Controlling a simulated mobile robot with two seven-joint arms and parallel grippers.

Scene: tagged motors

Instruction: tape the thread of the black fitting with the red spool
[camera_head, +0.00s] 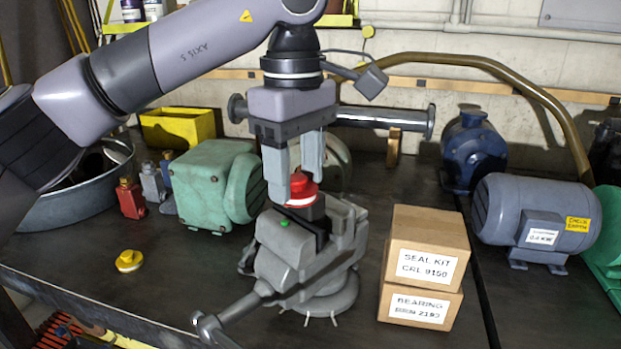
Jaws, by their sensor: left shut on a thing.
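My left gripper (296,178) comes down from above, its two fingers on either side of the red spool (300,189), shut on it. The red spool has a white band low down. It sits directly above a black fitting (312,212), which stands in the jaws of a grey vise (300,268). The spool and the fingers hide the fitting's top, so I cannot see its thread or whether the spool touches it. My right gripper is not in view.
A yellow spool-like piece (129,261) lies on the dark bench at the left. The vise handle (225,317) sticks out front left. Two stacked cardboard boxes (425,262) stand close right of the vise. A green motor (207,185) is left, a grey motor (535,215) right.

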